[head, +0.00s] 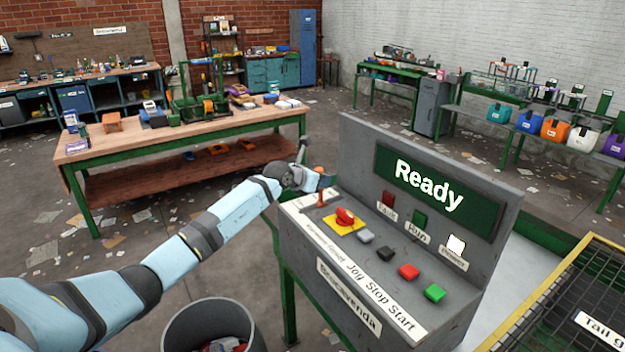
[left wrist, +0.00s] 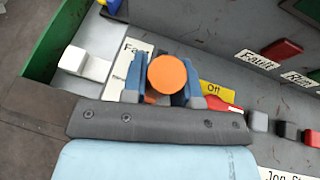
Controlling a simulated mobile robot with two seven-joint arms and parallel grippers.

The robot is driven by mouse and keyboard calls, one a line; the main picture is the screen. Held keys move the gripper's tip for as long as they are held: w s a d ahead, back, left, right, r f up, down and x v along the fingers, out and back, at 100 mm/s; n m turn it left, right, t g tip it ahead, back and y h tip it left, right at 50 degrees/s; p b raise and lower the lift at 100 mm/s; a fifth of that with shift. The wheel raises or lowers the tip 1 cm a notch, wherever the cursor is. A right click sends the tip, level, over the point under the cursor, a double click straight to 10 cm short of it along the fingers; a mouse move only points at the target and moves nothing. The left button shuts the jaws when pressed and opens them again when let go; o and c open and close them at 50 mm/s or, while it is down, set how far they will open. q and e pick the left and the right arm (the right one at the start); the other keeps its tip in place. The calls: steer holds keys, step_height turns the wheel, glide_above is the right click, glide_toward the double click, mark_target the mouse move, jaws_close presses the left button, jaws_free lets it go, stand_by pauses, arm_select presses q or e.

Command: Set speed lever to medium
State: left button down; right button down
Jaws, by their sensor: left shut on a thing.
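The speed lever's round orange knob (left wrist: 167,75) sits between the two blue fingers of my left gripper (left wrist: 162,85) in the left wrist view. In the head view the orange knob (head: 319,170) shows small at the far left end of the grey control console (head: 345,300). My left gripper (head: 322,181) is there, shut on the lever. An orange-red piece (head: 321,199) shows just below the gripper. A white label starting "Fa" (left wrist: 133,47) lies beside the fingers, partly hidden. The lever's slot and exact setting are hidden. My right gripper is not in view.
A red switch (head: 345,216) on a yellow plate stands close to the lever. Grey, black, red (head: 408,271) and green (head: 434,293) buttons follow along the console. The screen (head: 430,188) reads "Ready". A bin (head: 212,310) stands below my left arm.

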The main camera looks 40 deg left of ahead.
arm_select(q)
steer(key=shift+w+d+r, duration=0.15)
steer(key=shift+w+r, duration=0.05)
steer(key=shift+w, duration=0.05)
steer(key=shift+w+f+g, duration=0.1)
steer(key=shift+g, duration=0.3)
steer(key=c, duration=1.1)
jaws_free()
steer(key=shift+c, duration=0.2)
steer(key=shift+o, duration=1.3)
steer(key=shift+w, duration=0.15)
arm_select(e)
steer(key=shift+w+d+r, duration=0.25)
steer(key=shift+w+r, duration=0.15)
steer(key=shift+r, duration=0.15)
arm_select(q)
steer(key=b+v, duration=0.2)
steer(key=v, duration=1.1)
steer(key=shift+s+d+b, duration=0.2)
steer(key=shift+s+b, duration=0.1)
steer(key=shift+s, duration=0.15)
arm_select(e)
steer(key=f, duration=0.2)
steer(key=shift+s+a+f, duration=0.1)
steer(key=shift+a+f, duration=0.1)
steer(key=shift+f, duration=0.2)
